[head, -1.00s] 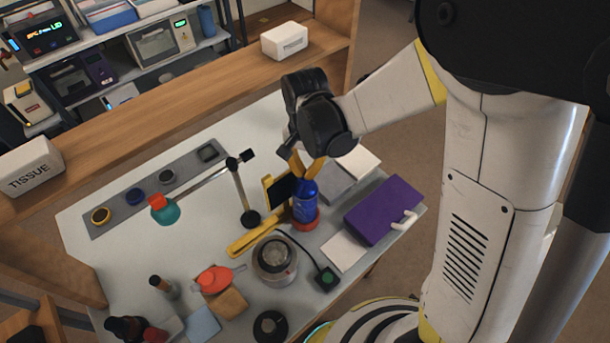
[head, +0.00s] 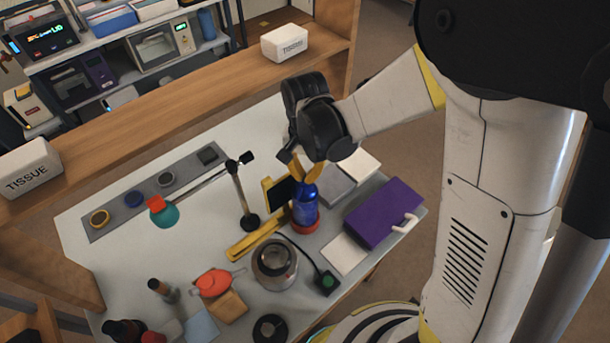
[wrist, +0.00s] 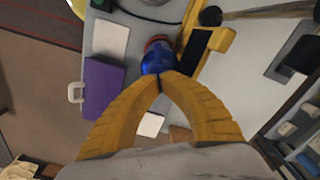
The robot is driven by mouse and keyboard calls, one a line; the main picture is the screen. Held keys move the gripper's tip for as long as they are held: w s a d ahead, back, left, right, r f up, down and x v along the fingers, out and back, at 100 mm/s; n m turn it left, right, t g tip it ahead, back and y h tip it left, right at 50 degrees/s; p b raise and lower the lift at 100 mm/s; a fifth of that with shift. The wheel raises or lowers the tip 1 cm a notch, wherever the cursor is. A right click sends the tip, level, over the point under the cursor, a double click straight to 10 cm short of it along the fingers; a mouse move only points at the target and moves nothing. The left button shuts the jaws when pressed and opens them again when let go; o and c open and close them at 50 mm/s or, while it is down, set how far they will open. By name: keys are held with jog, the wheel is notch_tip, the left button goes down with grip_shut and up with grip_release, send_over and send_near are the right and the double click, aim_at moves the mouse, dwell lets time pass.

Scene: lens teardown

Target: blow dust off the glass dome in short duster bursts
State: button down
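A blue can (head: 305,209), which I take for the duster, stands upright at a red ring or base (head: 306,228). My gripper (head: 308,177) is above it, its yellow fingers pointing down with their tips together at the can's narrow top. In the wrist view the fingertips (wrist: 160,80) meet at the near end of the blue can (wrist: 155,62), and the fingers hide part of it. A round silver lens body (head: 272,263) with a dark glassy centre, perhaps the glass dome, sits in front of the can. Dust is too small to make out.
A purple box (head: 382,213) with a white handle lies right. A green-button box (head: 326,282) sits in front.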

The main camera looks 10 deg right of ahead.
jog(key=shift+r+p, duration=1.35)
jog(key=shift+r, duration=0.65)
jog(key=shift+f, duration=0.2)
dwell(2.1)
jog(key=shift+f+b, duration=1.85)
jog(key=shift+b, duration=0.1)
jog(key=shift+r, duration=0.1)
jog(key=shift+r+p, duration=1.35)
jog(key=shift+r, duration=0.55)
